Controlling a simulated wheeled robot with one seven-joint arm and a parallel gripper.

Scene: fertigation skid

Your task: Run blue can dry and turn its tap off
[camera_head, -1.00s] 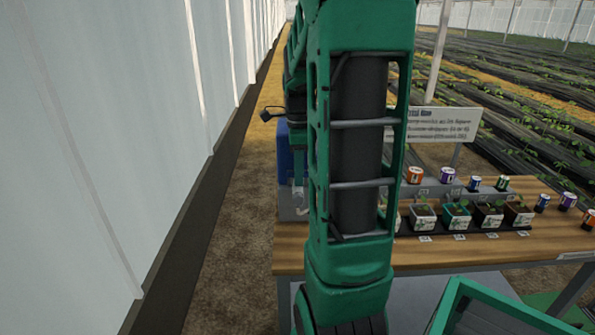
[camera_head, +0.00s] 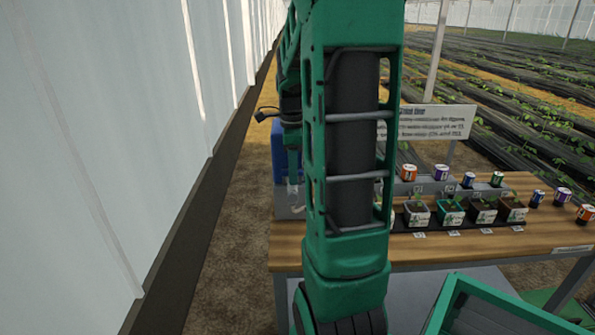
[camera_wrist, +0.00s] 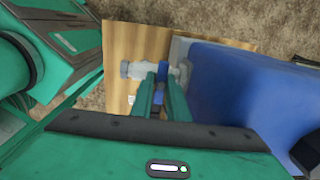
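The blue can (camera_wrist: 235,95) fills the right of the wrist view. In the head view it (camera_head: 279,155) is mostly hidden behind my arm at the bench's left end. Its pale grey tap (camera_wrist: 137,70) sticks out over the wood in the wrist view. A small blue piece (camera_wrist: 163,67), perhaps the tap's handle, shows between my fingertips. My gripper (camera_wrist: 162,82) points down at the tap with its two green fingers on either side of that piece. A narrow gap shows between the fingers; whether they touch the piece is unclear. No flowing liquid is visible.
The wooden bench (camera_head: 430,247) carries potted seedlings (camera_head: 451,211) and several small cans (camera_head: 468,180), right of my arm. A sign (camera_head: 428,122) stands behind. A green crate (camera_head: 490,310) is at lower right. A white wall (camera_head: 120,130) runs along the left, with bare ground beside it.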

